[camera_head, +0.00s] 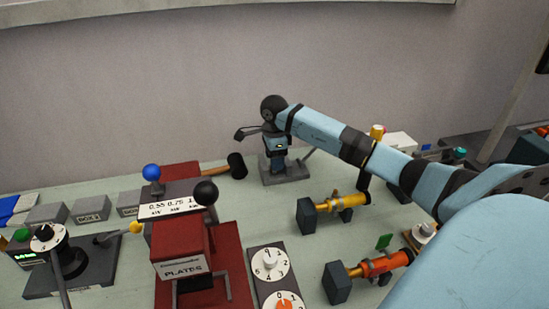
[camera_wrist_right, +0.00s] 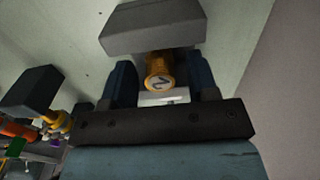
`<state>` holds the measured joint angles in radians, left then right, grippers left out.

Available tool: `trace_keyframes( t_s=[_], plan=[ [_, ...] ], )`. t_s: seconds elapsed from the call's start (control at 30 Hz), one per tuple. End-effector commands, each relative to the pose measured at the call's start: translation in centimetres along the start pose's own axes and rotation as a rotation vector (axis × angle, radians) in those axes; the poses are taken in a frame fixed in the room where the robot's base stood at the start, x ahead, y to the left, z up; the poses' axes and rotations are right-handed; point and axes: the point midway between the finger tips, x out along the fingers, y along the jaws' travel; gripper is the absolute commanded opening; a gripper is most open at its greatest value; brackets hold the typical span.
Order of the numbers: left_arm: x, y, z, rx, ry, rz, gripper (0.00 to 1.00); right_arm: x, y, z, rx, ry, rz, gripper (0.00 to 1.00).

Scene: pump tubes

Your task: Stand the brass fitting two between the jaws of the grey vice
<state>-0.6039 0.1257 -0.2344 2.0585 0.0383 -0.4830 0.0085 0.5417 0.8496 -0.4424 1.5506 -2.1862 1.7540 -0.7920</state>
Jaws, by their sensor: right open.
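The grey vice (camera_head: 290,177) stands on the bench near the back wall in the head view. My right gripper (camera_head: 276,160) is over it, pointing down, and hides its jaws. In the right wrist view the brass fitting two (camera_wrist_right: 160,72), a gold cylinder marked "2" on its end, stands between my right gripper's dark fingers, with a gap on each side. The gripper is open. A grey block (camera_wrist_right: 150,30), seemingly part of the vice, is just beyond the fitting. The fitting cannot be made out in the head view. My left gripper is not in view.
A black-headed mallet (camera_head: 237,166) lies left of the vice. A yellow tube (camera_head: 327,204) and an orange tube (camera_head: 385,263) on dark blocks lie in front and right. A red plates press (camera_head: 180,254) stands front left. Dials (camera_head: 270,264) are at front centre.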

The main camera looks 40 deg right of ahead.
Motion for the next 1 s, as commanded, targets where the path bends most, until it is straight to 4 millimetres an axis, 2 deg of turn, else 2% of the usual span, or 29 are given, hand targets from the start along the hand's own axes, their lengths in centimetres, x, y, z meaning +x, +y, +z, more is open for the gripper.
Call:
trace_keyframes(
  t_s=[0.17,0.4,0.6,0.8,1.0],
  plan=[
    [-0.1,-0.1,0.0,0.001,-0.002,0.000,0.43,-2.0,-0.1,0.0,0.000,0.000,-0.004,0.54],
    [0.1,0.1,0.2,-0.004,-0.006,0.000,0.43,-7.2,-0.1,0.0,0.000,0.000,-0.004,0.54],
    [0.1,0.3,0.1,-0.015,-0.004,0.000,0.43,-10.7,-0.1,0.0,0.000,0.000,-0.003,0.54],
    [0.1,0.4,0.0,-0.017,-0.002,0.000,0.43,-12.1,0.0,0.0,0.000,0.001,0.000,0.54],
    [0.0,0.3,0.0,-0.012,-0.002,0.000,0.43,-12.2,0.0,0.0,0.000,0.000,0.001,0.54]
  ],
)
